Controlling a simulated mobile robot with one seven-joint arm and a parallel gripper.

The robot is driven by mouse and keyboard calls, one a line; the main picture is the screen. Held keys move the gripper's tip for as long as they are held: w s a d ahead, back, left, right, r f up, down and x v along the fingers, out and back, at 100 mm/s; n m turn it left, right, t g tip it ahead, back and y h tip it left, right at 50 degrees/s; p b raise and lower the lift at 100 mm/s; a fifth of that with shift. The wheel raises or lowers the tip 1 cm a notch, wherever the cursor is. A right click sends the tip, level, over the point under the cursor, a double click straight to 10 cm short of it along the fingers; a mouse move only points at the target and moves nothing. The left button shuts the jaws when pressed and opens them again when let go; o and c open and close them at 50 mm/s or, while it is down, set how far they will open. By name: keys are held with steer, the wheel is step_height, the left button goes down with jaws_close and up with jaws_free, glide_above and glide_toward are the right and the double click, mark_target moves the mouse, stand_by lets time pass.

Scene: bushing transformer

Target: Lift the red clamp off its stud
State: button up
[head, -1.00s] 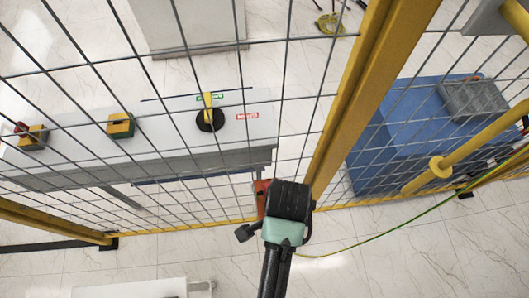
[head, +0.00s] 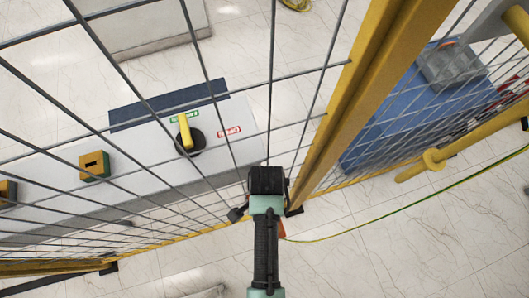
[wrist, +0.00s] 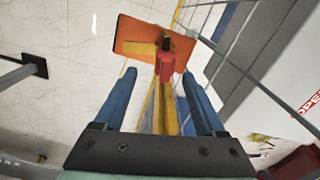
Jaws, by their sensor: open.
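The red clamp (wrist: 166,68) shows in the wrist view, in front of an orange plate (wrist: 135,35) and near a dark stud-like part (wrist: 166,44). My gripper (wrist: 159,75) is open, with its two blue fingers spread to the left and right of the clamp. The clamp appears near the fingertip line; I cannot tell whether it lies between the fingers or just beyond them. No contact shows. In the head view my wrist hides the fingers and the clamp; only a bit of orange (head: 282,230) shows beside my arm.
A wire mesh fence with a yellow post (head: 345,100) stands close to my arm. Behind it is a grey cabinet with a yellow lever (head: 185,131) and a yellow box (head: 94,165). A blue block (head: 395,120) stands right. A green-yellow cable (head: 420,209) lies on the floor.

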steer(key=shift+w+a+f+p, duration=0.15)
steer(key=shift+f+p, duration=0.1)
steer(key=shift+f, duration=1.2)
steer(key=shift+w+a+f+p, duration=0.1)
steer(key=shift+w+f+p, duration=0.1)
steer(key=shift+f, duration=1.2)
steer(key=shift+s, duration=0.1)
jaws_close()
